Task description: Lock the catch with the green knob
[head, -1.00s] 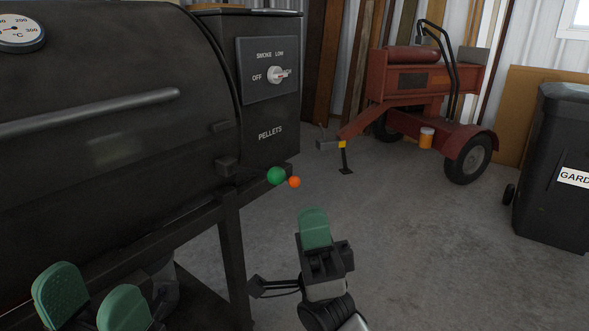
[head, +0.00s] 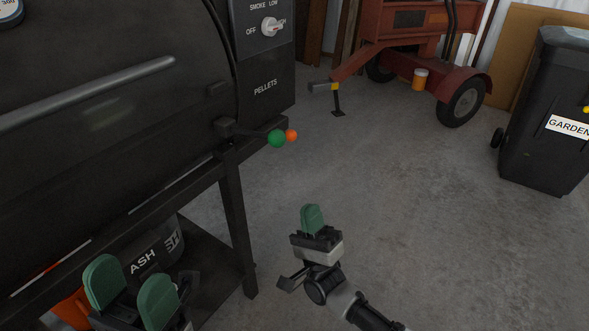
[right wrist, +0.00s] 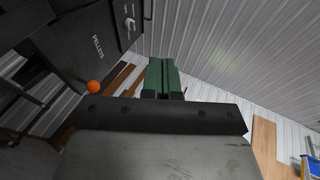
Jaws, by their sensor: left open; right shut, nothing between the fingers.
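The green knob (head: 277,139) is a round ball at the end of a dark rod from a bracket (head: 228,129) at the right end of the black grill (head: 110,125). An orange ball (head: 291,135) shows just right of it; how the two connect is unclear. The orange ball also shows in the right wrist view (right wrist: 93,87), where I cannot see the green knob. My right gripper (head: 312,212) is shut and empty, apart from the knob and below it in the head view. Its green fingers (right wrist: 160,72) are together. My left gripper (head: 130,277) is open and empty at lower left.
The pellet hopper (head: 265,70) stands behind the knob. A grill leg (head: 235,225) and lower shelf with an ash bucket (head: 150,255) are below. A red trailer (head: 410,50) and dark bin (head: 545,130) stand farther back right. The floor (head: 400,200) between is clear.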

